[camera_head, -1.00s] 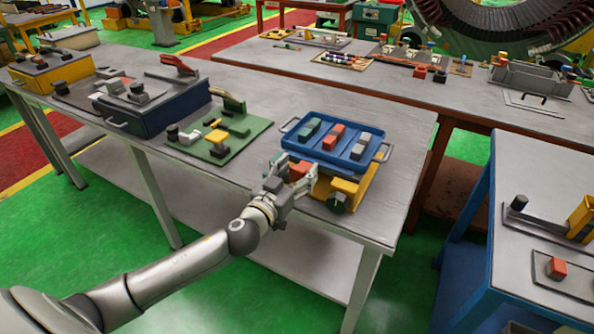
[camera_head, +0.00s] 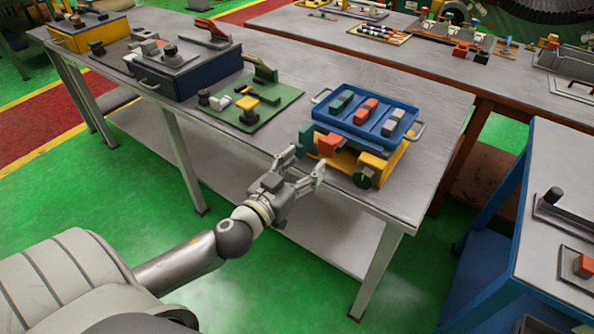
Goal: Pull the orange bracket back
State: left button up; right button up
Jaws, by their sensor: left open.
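A small orange-red block (camera_head: 328,144), which looks like the orange bracket, sits at the near left of the yellow fixture (camera_head: 341,164) on the grey table. A green piece (camera_head: 305,139) stands just left of it. A blue tray (camera_head: 364,137) rests over the fixture and hides part of it. My left gripper (camera_head: 301,166) is open and empty at the table's near edge. Its fingers point toward the block, with a gap between them and it. My right gripper is not in view.
A green board (camera_head: 275,113) with small parts lies left of the fixture, and a dark blue box (camera_head: 190,75) stands farther left. A blue-framed bench (camera_head: 545,165) stands at the right. Bare tabletop (camera_head: 425,195) lies right of the fixture.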

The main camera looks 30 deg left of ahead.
pick_arm(q)
jog(key=shift+s, duration=1.1)
jog(key=s+a+f+g+y, duration=0.1)
jog(key=s+a+f+g, duration=0.15)
jog(key=f, duration=0.95)
jog(key=s+a+f+g, duration=0.1)
jog(key=s+f+g, duration=0.2)
jog(key=f, duration=1)
jog(key=s+a+f+g+y, duration=0.1)
jog(key=s+a+f+g, duration=0.15)
jog(key=f, duration=0.95)
jog(key=s+d+f+g, duration=0.4)
jog(key=s+f+g, duration=0.1)
jog(key=s+f, duration=0.85)
jog(key=s+d+f+g, duration=0.1)
jog(key=s+d+f, duration=0.1)
jog(key=s, duration=0.4)
jog(key=s+d+f+m+g+h, duration=0.1)
jog(key=s+d+f, duration=0.1)
jog(key=s+f, duration=0.2)
jog(key=s+d+f+m+g, duration=0.1)
jog(key=s+d+f+g, duration=0.1)
jog(key=s, duration=0.6)
jog(key=shift+s+d+f, duration=0.15)
jog(key=shift+d+f, duration=0.4)
jog(key=shift+f, duration=0.35)
